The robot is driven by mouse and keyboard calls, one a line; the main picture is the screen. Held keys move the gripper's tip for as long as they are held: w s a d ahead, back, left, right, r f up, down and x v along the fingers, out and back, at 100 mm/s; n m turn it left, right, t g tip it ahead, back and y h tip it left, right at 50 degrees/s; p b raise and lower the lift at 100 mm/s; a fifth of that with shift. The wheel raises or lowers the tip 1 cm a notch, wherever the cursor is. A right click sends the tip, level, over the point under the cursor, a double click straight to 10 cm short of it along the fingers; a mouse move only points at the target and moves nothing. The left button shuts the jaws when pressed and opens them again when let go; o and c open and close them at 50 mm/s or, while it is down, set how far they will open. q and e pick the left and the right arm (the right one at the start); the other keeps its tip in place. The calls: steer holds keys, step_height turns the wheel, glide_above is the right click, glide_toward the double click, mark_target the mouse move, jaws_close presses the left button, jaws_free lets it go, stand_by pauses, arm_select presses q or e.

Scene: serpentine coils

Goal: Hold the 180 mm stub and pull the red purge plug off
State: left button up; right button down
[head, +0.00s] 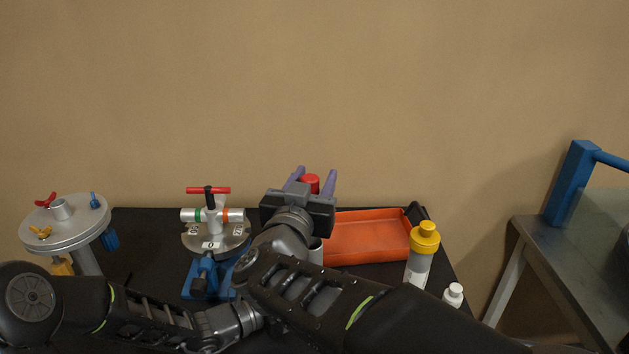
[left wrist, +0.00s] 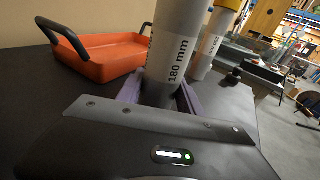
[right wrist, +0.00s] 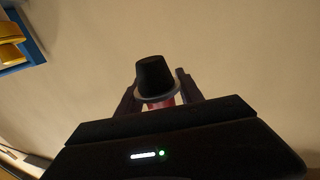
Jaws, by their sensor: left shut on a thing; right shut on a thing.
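The red purge plug (head: 311,182) is between the purple fingers of my right gripper (head: 315,183), which is shut on it. In the right wrist view, the plug's black tapered end (right wrist: 155,76) and grey collar stick out between the fingers (right wrist: 161,95), with wall behind and no stub on it. The grey stub marked 180 mm (left wrist: 172,50) is gripped by my left gripper (left wrist: 163,98); its top is outside that view. In the head view a bit of the stub (head: 316,252) shows behind my right arm, which hides my left gripper.
An orange tray (head: 370,238) lies on the black table behind my right arm. A valve fixture with a red handle (head: 208,190) and a round metal stand (head: 65,225) are at left.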

steer(key=shift+r, duration=2.8)
arm_select(q)
steer(key=shift+f, duration=0.15)
arm_select(e)
steer(key=shift+f, duration=0.2)
arm_select(q)
steer(key=shift+f+b, duration=0.45)
steer(key=shift+b, duration=0.15)
arm_select(e)
steer(key=shift+f, duration=0.4)
arm_select(q)
steer(key=o, duration=1.4)
steer(key=shift+f, duration=0.15)
steer(key=shift+c, duration=0.2)
